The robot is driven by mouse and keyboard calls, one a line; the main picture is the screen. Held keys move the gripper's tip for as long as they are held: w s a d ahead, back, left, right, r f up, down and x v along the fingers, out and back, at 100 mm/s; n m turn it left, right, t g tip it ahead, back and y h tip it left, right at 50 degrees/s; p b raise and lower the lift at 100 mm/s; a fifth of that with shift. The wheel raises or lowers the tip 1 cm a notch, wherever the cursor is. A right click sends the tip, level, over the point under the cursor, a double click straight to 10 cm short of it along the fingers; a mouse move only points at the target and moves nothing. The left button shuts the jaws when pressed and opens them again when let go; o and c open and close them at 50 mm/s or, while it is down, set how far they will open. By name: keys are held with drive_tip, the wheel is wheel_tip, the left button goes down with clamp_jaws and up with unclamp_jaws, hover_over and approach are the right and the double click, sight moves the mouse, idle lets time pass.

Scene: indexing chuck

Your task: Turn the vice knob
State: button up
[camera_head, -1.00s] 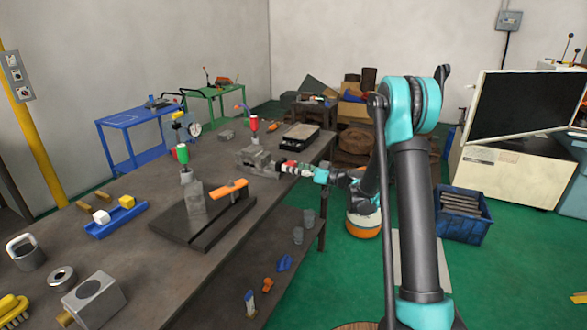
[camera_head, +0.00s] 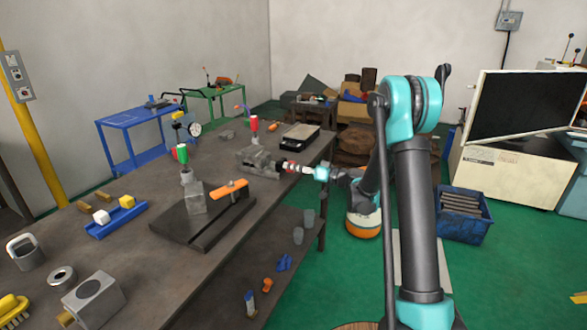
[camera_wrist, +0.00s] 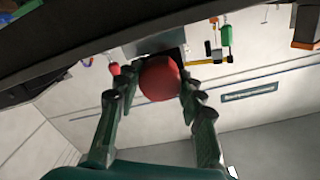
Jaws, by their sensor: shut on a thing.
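The grey metal vice (camera_head: 258,161) sits near the right edge of the dark workbench in the head view. Its red round knob (camera_wrist: 158,78) fills the space between my fingers in the wrist view. My gripper (camera_head: 293,167) reaches the knob from the right, at the bench edge, in the head view. It also shows in the wrist view (camera_wrist: 153,92), with one finger on each side of the knob. The gripper is shut on the knob. The far side of the knob and its shaft are hidden.
A dark fixture plate (camera_head: 225,226) with an orange-handled clamp lies nearer on the workbench (camera_head: 155,268). A flat scale (camera_head: 299,137) and a red-green handled toggle clamp (camera_head: 254,124) stand beyond the vice. A blue crate (camera_head: 462,214) stands on the floor at right.

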drive_tip(key=shift+m, duration=0.6)
drive_tip(key=o, duration=1.2)
drive_tip(key=shift+c, duration=0.2)
drive_tip(key=shift+d, duration=0.1)
drive_tip(key=v, duration=1.2)
